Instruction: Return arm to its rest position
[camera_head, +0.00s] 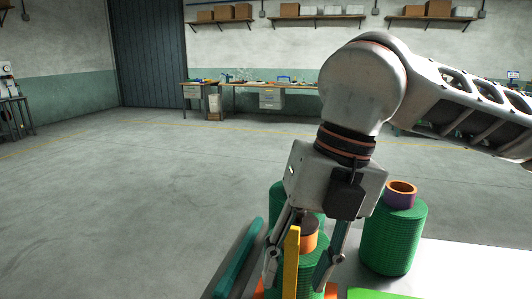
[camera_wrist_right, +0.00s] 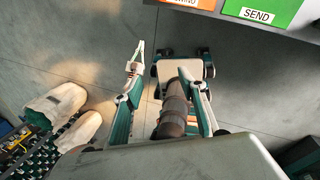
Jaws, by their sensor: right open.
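My right arm reaches in from the right in the head view, and its gripper (camera_head: 300,268) points down with its fingers apart. Its fingers overlap the front green netting roll (camera_head: 313,254), which has an orange core; I cannot tell whether they touch it. A second green roll (camera_head: 282,192) stands partly hidden behind the gripper. A third roll (camera_head: 392,245), with a purple and orange core, stands upright to the right, apart from the fingers. In the right wrist view the fingers (camera_wrist_right: 163,62) are spread, with no netting roll between them. My left gripper is not in view.
A yellow bar (camera_head: 291,265) stands by the fingers, and a teal bar (camera_head: 240,260) lies along the left. The wrist view shows a green SEND panel (camera_wrist_right: 257,14) beside an orange one. Open floor (camera_head: 120,210) lies left.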

